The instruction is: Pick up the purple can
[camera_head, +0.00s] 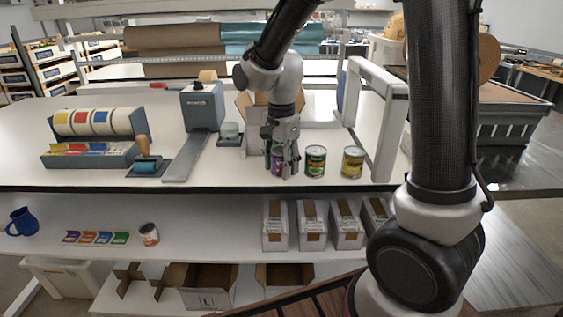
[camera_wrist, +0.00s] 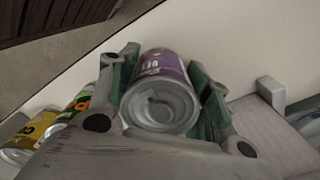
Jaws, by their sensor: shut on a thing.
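The purple can (camera_head: 277,161) stands near the front edge of the white table (camera_head: 230,181), left of two other cans. My gripper (camera_head: 284,165) reaches down from above and is shut on it, with its fingers hiding part of the can in the head view. In the wrist view the purple can (camera_wrist: 163,88) sits between the two green-padded fingers (camera_wrist: 165,95), its silver lid facing the camera. I cannot tell whether its base touches the table.
A green can (camera_head: 316,161) and a yellow can (camera_head: 353,162) stand close on the right. A white post frame (camera_head: 388,130) rises beyond them. A grey dispenser (camera_head: 203,106) and an open cardboard box (camera_head: 252,125) are near.

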